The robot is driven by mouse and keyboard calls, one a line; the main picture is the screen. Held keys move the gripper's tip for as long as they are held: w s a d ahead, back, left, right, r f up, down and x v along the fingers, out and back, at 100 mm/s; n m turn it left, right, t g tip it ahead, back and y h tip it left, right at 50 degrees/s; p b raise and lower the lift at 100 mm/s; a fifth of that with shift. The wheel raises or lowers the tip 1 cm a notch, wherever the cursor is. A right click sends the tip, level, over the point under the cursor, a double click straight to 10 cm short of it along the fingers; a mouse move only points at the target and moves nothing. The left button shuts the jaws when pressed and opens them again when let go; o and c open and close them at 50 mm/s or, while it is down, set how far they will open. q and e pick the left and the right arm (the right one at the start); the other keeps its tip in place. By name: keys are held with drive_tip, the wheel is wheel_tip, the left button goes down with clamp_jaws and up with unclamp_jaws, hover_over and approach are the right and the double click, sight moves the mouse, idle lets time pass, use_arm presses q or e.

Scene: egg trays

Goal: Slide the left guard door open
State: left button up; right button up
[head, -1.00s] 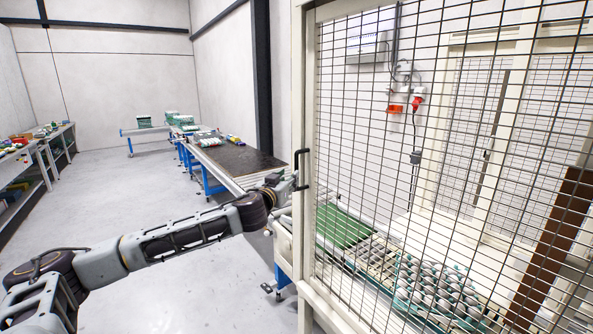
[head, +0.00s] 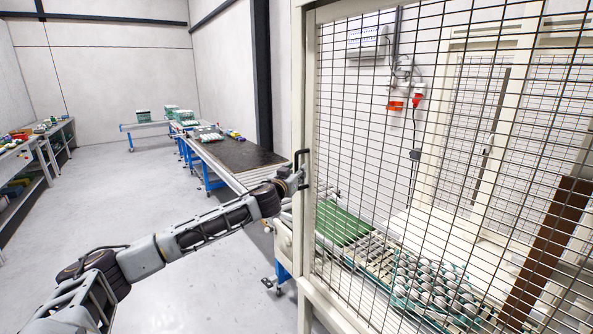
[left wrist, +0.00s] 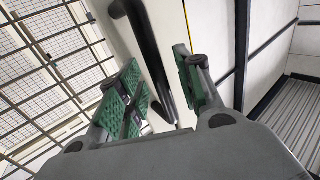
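The guard door (head: 311,230) is a cream-framed black mesh panel filling the right of the head view. Its black bar handle (head: 296,160) is upright on the left frame post. My left gripper (head: 296,181) is at the handle's lower part in the head view. In the left wrist view, the left gripper's green-padded fingers (left wrist: 160,70) stand apart, with the black handle (left wrist: 146,45) running between them. Gaps show beside the handle, so the fingers are not closed on it. The door's mesh (left wrist: 50,70) shows at the left there. My right gripper is out of view.
Behind the mesh are egg trays (head: 430,285) on a conveyor and a green belt (head: 340,223). A dark-topped conveyor table (head: 235,158) runs back left of the door. Workbenches (head: 40,150) line the left wall. The floor (head: 110,190) between is open.

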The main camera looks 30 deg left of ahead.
use_arm(q)
drive_tip(key=shift+w+a, duration=0.1)
drive_tip(key=shift+w, duration=0.4)
drive_tip(key=shift+c, duration=0.2)
clamp_jaws()
